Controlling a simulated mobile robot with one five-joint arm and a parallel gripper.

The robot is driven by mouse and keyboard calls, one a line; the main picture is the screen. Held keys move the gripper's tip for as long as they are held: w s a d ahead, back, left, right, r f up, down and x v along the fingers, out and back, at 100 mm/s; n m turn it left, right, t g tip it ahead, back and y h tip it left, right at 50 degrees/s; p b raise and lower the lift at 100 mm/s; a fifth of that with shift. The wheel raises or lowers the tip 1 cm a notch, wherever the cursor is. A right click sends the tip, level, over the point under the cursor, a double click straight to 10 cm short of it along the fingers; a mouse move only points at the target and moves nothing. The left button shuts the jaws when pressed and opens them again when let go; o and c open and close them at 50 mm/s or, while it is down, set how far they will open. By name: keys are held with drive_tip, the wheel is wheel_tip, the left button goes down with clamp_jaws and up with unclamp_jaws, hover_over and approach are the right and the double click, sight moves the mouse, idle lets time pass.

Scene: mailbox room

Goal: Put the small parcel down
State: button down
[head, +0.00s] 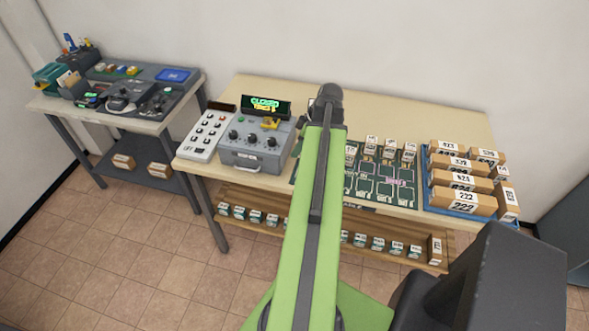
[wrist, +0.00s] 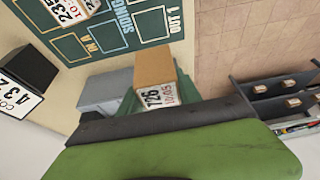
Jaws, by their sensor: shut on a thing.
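My gripper (head: 328,96) is over the back middle of the main table in the head view. It is shut on the small parcel; its fingers are mostly hidden behind my dark and green arm parts. The parcel is hidden behind the arm in the head view. Below it lies a dark green board (head: 385,192) with marked fields; "SIDING" and "OUT 1" are legible in the wrist view. I cannot tell the parcel's height above the table.
Several small labelled boxes (head: 390,148) stand along the board's back. A blue tray (head: 428,185) of brown parcels is at right. A grey control box (head: 255,150) and a white keypad (head: 208,135) stand left. The table's back strip (head: 420,115) is clear. A side table (head: 150,122) stands left.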

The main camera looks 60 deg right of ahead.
drive_tip(key=shift+s+r, duration=0.1)
drive_tip(key=shift+s, duration=0.15)
drive_tip(key=s+d+r+p, duration=0.1)
drive_tip(key=s+d, duration=0.1)
drive_tip(key=s, duration=1)
drive_tip(key=w+f+b, duration=0.2)
drive_tip(key=w, duration=0.1)
drive_tip(key=w+a+f+b, duration=0.1)
drive_tip(key=w+f+b, duration=0.1)
drive_tip(key=w, duration=0.2)
drive_tip(key=w+f+b, duration=0.2)
drive_tip(key=w+f, duration=0.1)
drive_tip(key=w, duration=0.1)
drive_tip(key=shift+a+b, duration=0.35)
drive_tip(key=shift+b, duration=0.05)
drive_tip(key=shift+w, duration=0.25)
wheel_tip(320, 180, down, 4)
drive_tip(key=b, duration=0.4)
drive_tip(key=shift+f, duration=0.15)
drive_tip(key=shift+r, duration=0.25)
drive_tip(key=shift+f, duration=0.2)
drive_tip(key=c, duration=0.8)
unclamp_jaws()
drive_tip(key=shift+c, duration=0.2)
drive_tip(key=shift+r, duration=0.1)
